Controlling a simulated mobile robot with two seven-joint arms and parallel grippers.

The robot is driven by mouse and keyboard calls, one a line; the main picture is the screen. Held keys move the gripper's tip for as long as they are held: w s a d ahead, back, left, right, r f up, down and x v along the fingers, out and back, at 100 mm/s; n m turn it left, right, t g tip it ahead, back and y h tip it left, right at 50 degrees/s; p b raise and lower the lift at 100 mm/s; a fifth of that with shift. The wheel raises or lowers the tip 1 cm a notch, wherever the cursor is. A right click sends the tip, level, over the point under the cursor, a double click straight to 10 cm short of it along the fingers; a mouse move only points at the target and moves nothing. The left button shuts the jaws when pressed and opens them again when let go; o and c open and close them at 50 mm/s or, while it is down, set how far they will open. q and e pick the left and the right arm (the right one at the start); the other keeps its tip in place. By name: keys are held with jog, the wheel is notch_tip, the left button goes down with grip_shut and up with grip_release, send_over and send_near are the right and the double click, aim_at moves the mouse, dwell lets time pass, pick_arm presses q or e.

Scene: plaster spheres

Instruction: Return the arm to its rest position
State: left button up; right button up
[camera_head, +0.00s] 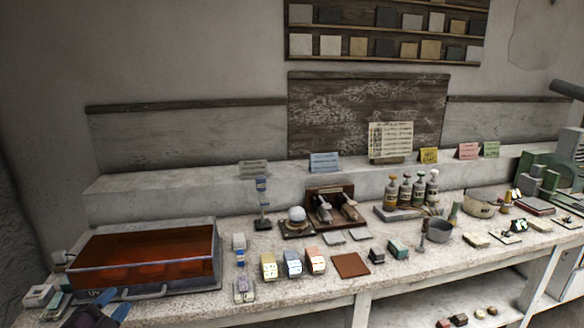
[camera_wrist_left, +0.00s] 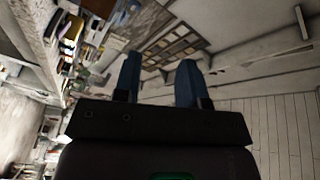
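My left gripper (camera_head: 98,307) shows at the bottom left corner of the head view, low in front of the bench and near the red-topped tray. In the left wrist view its two blue fingers (camera_wrist_left: 157,72) stand apart with nothing between them. The wrist is turned so that the room appears tilted, with bench and shelves at the upper left. A white plaster sphere (camera_head: 297,214) sits on a small dark stand at the middle of the bench, well away from the gripper. My right gripper shows in neither view.
A large tray with reddish-brown contents (camera_head: 150,250) fills the bench's left end. The speckled bench (camera_head: 215,300) carries small coloured boxes (camera_head: 292,264), several bottles (camera_head: 418,189) and a grey pot (camera_head: 439,231). A brown square tile (camera_head: 351,265) lies near the front edge.

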pick_arm(q)
jog(key=s+d+f+n+g, duration=0.2)
jog(key=s+d+f+n, duration=0.2)
jog(key=s+f, duration=0.2)
jog(key=s+d+f+n+g+y, duration=0.1)
jog(key=s+d+f+n+g, duration=0.2)
jog(key=s+f, duration=0.4)
jog(key=s+d+f+n+g, duration=0.2)
jog(key=s+d+f+n, duration=0.3)
jog(key=s, duration=0.4)
notch_tip(320, 180, down, 2)
jog(key=shift+s+d+f+y, duration=0.2)
jog(key=shift+d+y, duration=0.2)
jog(key=shift+d, duration=0.35)
